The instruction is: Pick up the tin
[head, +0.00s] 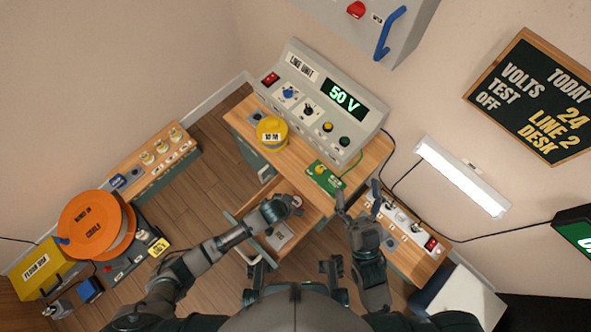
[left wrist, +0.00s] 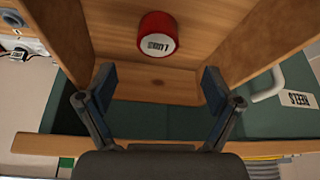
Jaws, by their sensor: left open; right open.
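A red tin with a white label reading LUGS (left wrist: 157,32) stands inside an open wooden drawer (left wrist: 265,45) in the left wrist view. My left gripper (left wrist: 158,88) is open and empty, its two fingers apart, with the tin ahead of them and not between them. In the head view my left gripper (head: 290,206) is over the open drawer and largely hides the tin. My right gripper (head: 358,193) is open and empty, at the right of the drawer.
The grey line unit (head: 325,100) reading 50 V stands at the back of the desk, with a green board (head: 325,179) in front. A low bench (head: 150,165) and an orange reel (head: 90,225) are at left.

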